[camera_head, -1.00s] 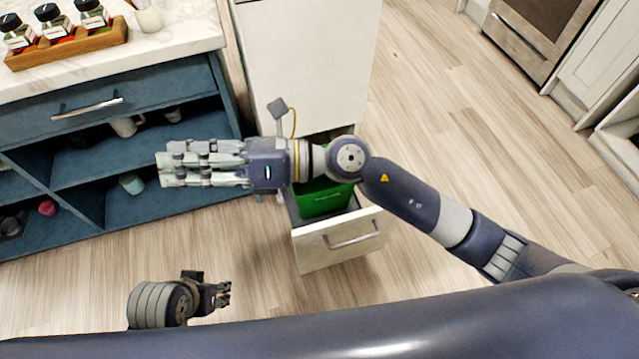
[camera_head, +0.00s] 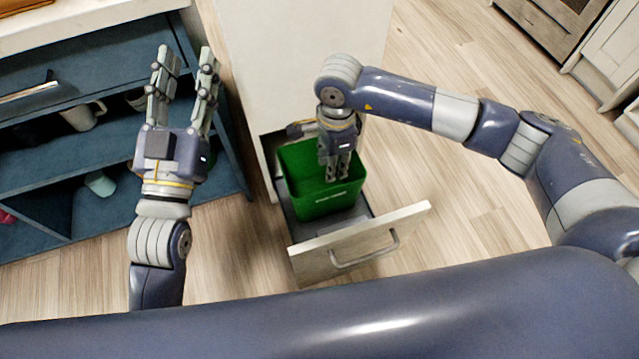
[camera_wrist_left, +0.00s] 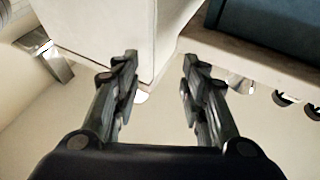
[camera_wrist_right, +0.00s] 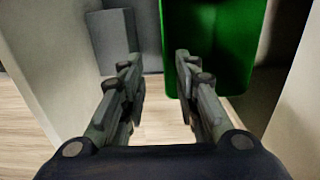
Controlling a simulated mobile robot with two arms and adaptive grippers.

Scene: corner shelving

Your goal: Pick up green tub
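The green tub (camera_head: 318,203) stands upright and open-topped in the pulled-out drawer (camera_head: 292,225). It also shows at the upper right of the right wrist view (camera_wrist_right: 215,45). My right gripper (camera_head: 338,177) points down at the tub and hides part of it in the head view. In the right wrist view its fingers (camera_wrist_right: 157,70) are apart with nothing held, and the tub's edge appears between the fingertips. I cannot tell whether they touch the tub. My left gripper (camera_head: 186,58) is open and empty, raised left of the drawer, before the blue shelving; its fingers (camera_wrist_left: 157,65) are spread.
The drawer front (camera_head: 360,242) with its handle stands out over the wooden floor (camera_head: 470,170). A white cabinet body (camera_head: 300,60) rises behind it. Blue shelving (camera_head: 90,160) with a mug (camera_head: 82,117) and a cup (camera_head: 100,184) is at the left. Floor to the right is clear.

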